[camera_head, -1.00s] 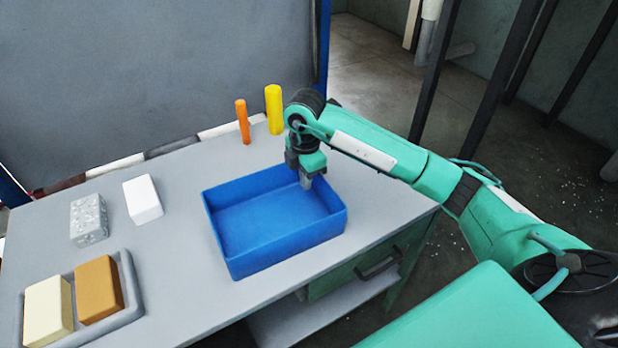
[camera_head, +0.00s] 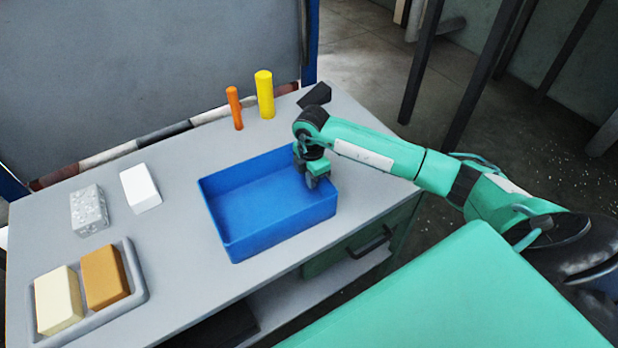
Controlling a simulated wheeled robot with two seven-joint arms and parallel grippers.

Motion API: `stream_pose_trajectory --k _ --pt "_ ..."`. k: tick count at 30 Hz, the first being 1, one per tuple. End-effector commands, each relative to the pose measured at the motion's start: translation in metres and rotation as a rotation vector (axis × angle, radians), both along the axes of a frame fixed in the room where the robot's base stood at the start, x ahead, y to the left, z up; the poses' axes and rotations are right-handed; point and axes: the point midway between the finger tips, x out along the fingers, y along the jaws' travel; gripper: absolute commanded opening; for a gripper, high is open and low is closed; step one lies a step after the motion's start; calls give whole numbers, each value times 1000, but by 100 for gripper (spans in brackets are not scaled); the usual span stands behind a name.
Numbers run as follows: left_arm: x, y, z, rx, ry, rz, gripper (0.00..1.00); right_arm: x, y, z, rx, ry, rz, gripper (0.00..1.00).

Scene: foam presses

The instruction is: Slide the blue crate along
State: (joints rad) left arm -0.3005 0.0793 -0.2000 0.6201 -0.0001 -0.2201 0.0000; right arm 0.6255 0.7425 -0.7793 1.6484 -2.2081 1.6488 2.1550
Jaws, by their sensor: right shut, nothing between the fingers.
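The blue crate (camera_head: 283,233) stands on the grey table, right of its middle, open at the top and empty as far as I see. My right gripper (camera_head: 313,184) is shut and empty. It points down at the crate's right end, its fingers in front of or just inside the right wall. Whether the fingers touch that wall I cannot tell. My left gripper is not in view.
On the grey table (camera_head: 180,272) a grey tray (camera_head: 143,283) holds a cream block (camera_head: 58,302) and a brown block (camera_head: 104,277). A speckled block (camera_head: 89,210), white block (camera_head: 141,188), orange cylinder (camera_head: 235,108), yellow cylinder (camera_head: 265,95) and dark block (camera_head: 315,95) stand behind.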

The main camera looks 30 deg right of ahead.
Motion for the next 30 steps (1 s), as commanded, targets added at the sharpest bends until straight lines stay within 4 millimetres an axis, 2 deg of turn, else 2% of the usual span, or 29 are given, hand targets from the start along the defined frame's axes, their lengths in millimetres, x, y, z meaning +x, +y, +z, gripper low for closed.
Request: stream_pose_trajectory --k 4,8,30 --pt "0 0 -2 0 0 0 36 0 -4 -1 -1 0 -2 0" --pt "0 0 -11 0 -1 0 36 1 -28 -3 -3 0 -5 0" --pt "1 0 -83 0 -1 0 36 6 -250 -3 -3 -2 -8 0"
